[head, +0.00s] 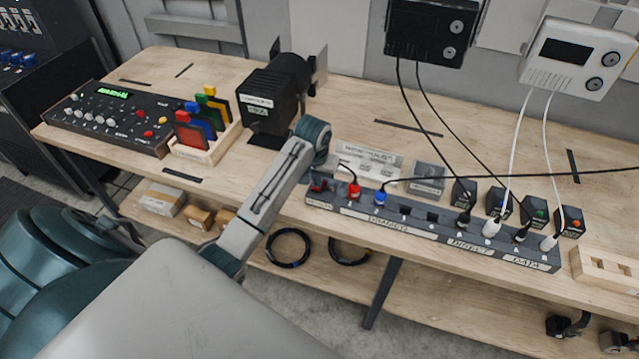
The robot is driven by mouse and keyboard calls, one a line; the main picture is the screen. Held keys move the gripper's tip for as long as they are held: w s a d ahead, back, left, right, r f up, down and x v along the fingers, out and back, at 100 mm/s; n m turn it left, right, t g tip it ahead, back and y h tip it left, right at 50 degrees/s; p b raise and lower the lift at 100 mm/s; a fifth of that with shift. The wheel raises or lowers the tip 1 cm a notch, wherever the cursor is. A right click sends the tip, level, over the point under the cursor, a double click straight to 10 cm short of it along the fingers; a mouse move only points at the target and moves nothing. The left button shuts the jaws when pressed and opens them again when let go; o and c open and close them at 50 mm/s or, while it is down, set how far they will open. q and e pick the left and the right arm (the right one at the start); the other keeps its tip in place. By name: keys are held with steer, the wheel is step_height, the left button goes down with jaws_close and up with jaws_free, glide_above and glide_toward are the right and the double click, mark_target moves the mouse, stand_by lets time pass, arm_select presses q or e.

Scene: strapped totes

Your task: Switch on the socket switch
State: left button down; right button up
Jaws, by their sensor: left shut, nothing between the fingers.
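A long grey socket strip (400,228) lies along the front of the wooden bench. A dark red part that looks like its switch (320,185) is at its left end; whether it is on or off is too small to tell. A red plug (354,191) and a blue plug (380,197) sit in the strip just right of it. My left arm reaches over the bench, left of the strip. My right gripper is out of view.
A control panel (112,118) and a wooden rack (205,145) of coloured cards stand at the left. A labelled black box (257,112) stands by my gripper. White and black cables hang from wall units (570,60) to the strip's right half. A slotted wooden block (605,268) is at the right.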

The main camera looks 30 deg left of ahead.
arm_select(q)
steer(key=shift+f, duration=0.4)
steer(key=shift+r+p, duration=0.45)
steer(key=shift+r, duration=3.05)
